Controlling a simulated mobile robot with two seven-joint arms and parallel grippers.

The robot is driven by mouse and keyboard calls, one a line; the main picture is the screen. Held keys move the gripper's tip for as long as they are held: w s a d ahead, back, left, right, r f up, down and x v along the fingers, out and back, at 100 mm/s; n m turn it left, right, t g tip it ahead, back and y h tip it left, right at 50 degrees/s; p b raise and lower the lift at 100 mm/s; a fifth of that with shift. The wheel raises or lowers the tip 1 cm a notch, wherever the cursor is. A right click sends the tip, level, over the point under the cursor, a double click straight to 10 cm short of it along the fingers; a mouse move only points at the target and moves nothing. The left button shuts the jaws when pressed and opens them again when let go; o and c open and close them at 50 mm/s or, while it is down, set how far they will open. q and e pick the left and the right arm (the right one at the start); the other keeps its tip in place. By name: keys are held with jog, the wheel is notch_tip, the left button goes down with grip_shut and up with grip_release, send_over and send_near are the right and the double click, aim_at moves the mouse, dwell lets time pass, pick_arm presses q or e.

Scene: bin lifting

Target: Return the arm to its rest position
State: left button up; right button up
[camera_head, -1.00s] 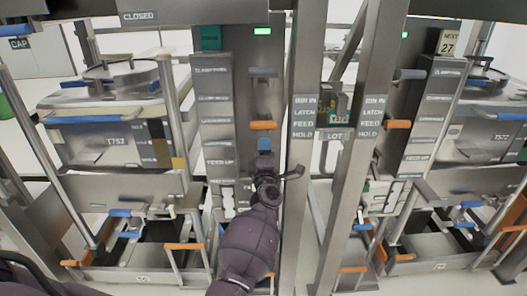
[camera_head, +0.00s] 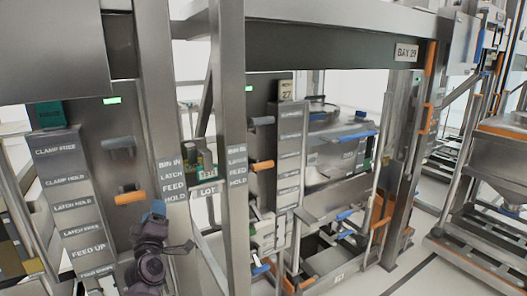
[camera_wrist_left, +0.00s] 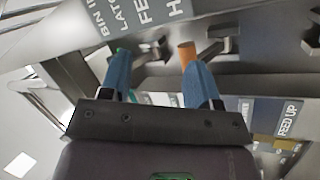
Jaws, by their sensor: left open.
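My left arm (camera_head: 150,255) comes up from the bottom left in the head view. My left gripper (camera_head: 156,211), with blue fingers, is just below and right of an orange-ended lever (camera_head: 130,198) on the grey control post. In the left wrist view the two blue fingers of the gripper (camera_wrist_left: 158,72) are spread apart with nothing held between them. An orange handle end (camera_wrist_left: 187,52) shows beyond them, near the right finger; I cannot tell whether they touch. My right gripper is not in view.
A labelled panel (camera_head: 69,190) stands left of the lever. Steel uprights (camera_head: 228,130) stand close to the arm's right. A second bay with a steel bin (camera_head: 335,158) is behind them. A frame marked BAY 29 (camera_head: 406,52) spans above.

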pick_arm(q)
jog(key=s+f+m+g+h, duration=0.1)
jog(key=s+f+m+g, duration=0.2)
jog(key=s+f, duration=0.6)
jog(key=s+d+f+m+g+h, duration=0.1)
jog(key=s+f+m, duration=0.5)
jog(key=s, duration=0.9)
jog(key=s+d+f+m+g+h, duration=0.1)
jog(key=s+f+m+g, duration=0.4)
jog(key=s+f, duration=0.7)
jog(key=shift+s+d+f+g+h, duration=0.15)
jog(key=shift+s+f+g+h, duration=0.2)
jog(key=shift+h, duration=0.35)
